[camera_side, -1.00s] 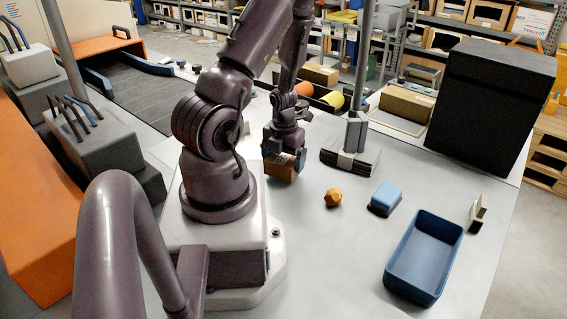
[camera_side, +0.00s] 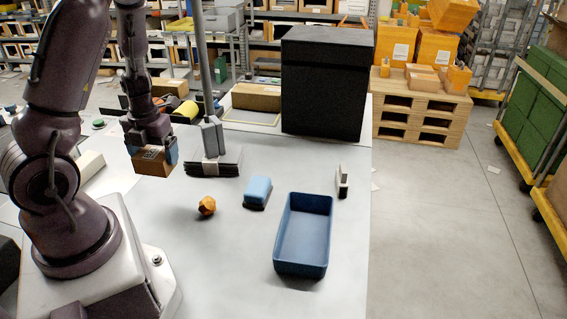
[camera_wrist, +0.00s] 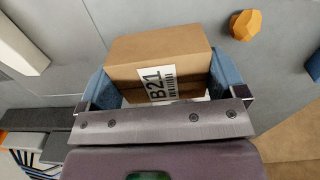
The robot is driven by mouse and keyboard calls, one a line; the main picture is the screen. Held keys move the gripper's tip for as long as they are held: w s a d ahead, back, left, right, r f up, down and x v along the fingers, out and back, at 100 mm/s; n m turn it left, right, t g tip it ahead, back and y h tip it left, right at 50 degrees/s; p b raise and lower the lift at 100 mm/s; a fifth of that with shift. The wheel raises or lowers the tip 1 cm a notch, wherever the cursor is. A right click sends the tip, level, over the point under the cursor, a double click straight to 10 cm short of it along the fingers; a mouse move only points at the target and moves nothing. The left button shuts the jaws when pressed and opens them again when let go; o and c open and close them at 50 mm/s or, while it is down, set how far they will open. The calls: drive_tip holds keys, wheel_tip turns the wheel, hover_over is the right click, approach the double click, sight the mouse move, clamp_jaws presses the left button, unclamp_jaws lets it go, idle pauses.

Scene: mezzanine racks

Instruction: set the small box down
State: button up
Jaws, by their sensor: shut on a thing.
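The small box (camera_side: 153,164) is brown cardboard with a white label reading B21, clear in the wrist view (camera_wrist: 150,50). My gripper (camera_side: 152,157) is shut on it, with a blue finger pad on each of two opposite sides. The pads also show in the wrist view, where my gripper (camera_wrist: 163,82) spans the box. The box hangs roughly level, left of the dark stack on the grey table (camera_side: 225,260). I cannot tell whether its underside touches the table.
An orange faceted lump (camera_side: 207,205), a blue block (camera_side: 257,192) and an empty blue tray (camera_side: 278,248) lie to the right. The dark stack (camera_side: 212,164) with a grey post is close by. A big black box (camera_side: 325,85) stands behind. The front of the table is clear.

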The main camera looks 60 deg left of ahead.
drive_tip(key=w+d+r+m, duration=0.2)
drive_tip(key=w+d+m, duration=0.3)
drive_tip(key=w+m, duration=0.55)
drive_tip(key=w+d+r+m, duration=0.2)
drive_tip(key=w+d+m, duration=0.45)
drive_tip(key=w, duration=0.65)
drive_tip(key=shift+m, duration=0.9)
drive_tip(key=w+a+f, duration=0.2)
drive_tip(key=w+f, duration=0.1)
drive_tip(key=w, duration=0.1)
drive_tip(key=w+a+f, duration=0.2)
drive_tip(key=w+f, duration=0.1)
drive_tip(key=w, duration=0.1)
drive_tip(key=w+a+f, duration=0.2)
drive_tip(key=w+f, duration=0.1)
drive_tip(key=w, duration=0.1)
drive_tip(key=shift+w+a+f, duration=0.1)
drive_tip(key=shift+f, duration=0.3)
drive_tip(key=shift+w+f, duration=0.15)
drive_tip(key=shift+f, duration=0.75)
drive_tip(key=shift+w+f, duration=0.1)
drive_tip(key=shift+f, duration=0.8)
drive_tip(key=shift+f, duration=0.1)
